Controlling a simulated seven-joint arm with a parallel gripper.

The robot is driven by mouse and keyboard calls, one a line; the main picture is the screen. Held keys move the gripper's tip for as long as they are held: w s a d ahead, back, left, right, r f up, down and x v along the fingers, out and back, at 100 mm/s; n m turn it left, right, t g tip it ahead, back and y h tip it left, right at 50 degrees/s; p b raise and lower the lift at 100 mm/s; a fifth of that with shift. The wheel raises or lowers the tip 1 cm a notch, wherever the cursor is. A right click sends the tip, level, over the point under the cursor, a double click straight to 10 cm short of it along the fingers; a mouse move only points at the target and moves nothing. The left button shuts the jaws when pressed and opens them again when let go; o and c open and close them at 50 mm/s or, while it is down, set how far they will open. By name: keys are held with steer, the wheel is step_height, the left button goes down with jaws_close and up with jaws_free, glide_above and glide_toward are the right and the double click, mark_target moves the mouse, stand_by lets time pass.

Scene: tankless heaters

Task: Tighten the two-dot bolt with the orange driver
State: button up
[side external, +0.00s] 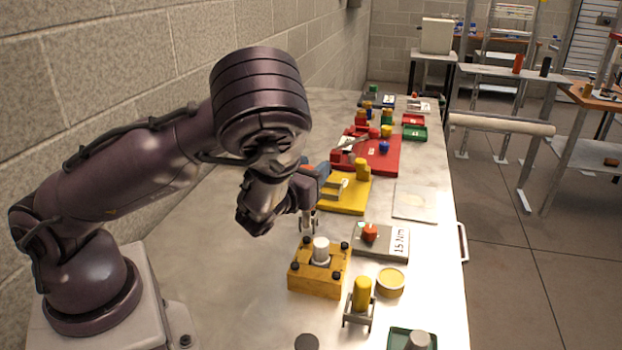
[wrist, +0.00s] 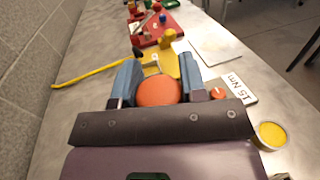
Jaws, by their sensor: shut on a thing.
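My gripper (side external: 309,188) is shut on the orange driver. The driver's round orange top (wrist: 158,91) sits between the two blue jaws in the wrist view. In the side view its pale shaft (side external: 307,220) points down, about upright. The shaft's tip is at or just above the far-left black bolt (side external: 306,242) of a yellow-orange block (side external: 315,285); I cannot tell whether they touch. The block has black bolts near its corners and a white cylinder (side external: 320,249) in its middle. The dot marks on the bolts are too small to read. The wrist view hides the block.
A grey box labelled 15 Nm (side external: 398,240) with a red knob stands right of the block. A yellow cylinder in a holder (side external: 361,295) and a round yellow dish (side external: 390,282) are close by. A yellow fixture (side external: 343,203) and red board (side external: 385,160) lie beyond.

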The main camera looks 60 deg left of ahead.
steer(key=shift+r, duration=1.9)
